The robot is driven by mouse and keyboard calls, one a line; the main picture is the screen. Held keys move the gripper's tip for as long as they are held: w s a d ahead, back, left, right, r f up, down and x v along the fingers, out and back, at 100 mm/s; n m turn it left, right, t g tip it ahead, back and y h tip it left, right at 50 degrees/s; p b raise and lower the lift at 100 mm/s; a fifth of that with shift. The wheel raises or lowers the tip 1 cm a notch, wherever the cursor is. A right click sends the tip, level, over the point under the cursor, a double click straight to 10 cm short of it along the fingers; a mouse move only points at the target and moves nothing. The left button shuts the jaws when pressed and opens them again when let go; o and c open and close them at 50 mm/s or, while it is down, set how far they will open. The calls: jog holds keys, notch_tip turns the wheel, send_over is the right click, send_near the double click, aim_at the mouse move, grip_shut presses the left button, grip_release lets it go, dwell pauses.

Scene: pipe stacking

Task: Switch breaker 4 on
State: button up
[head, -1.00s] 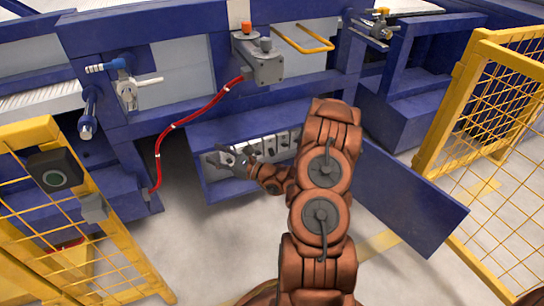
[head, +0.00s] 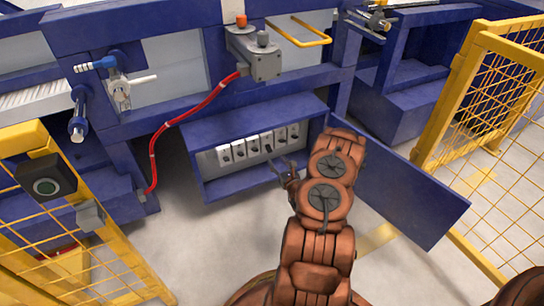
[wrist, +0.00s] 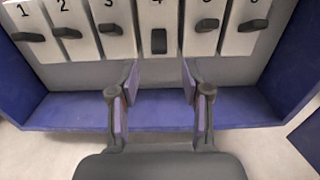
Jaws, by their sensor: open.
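Breaker 4 (wrist: 158,30) is a white switch in a row of numbered breakers; its number is partly cut off at the top of the wrist view. Its dark handle (wrist: 158,41) shows as an upright block, unlike the wide, sideways-looking handles of the others. In the head view, breaker 4 (head: 266,141) sits in the open blue cabinet. My gripper (wrist: 159,78) is open and empty, its two fingers apart, lined up below breaker 4 in the wrist view and not touching it. In the head view my gripper (head: 282,169) is in front of the cabinet.
Breaker 3 (wrist: 112,25) and breaker 5 (wrist: 207,24) flank breaker 4 closely. The blue cabinet's floor (wrist: 155,110) lies below. Its open door (head: 410,195) stands to the right of my arm. Yellow mesh fences (head: 490,110) stand at both sides. A red hose (head: 180,125) hangs left.

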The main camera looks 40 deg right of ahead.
aim_at(269, 148)
jog(key=shift+b+x, duration=0.6)
jog(key=shift+x, duration=1.85)
jog(key=shift+c, duration=0.3)
grip_shut()
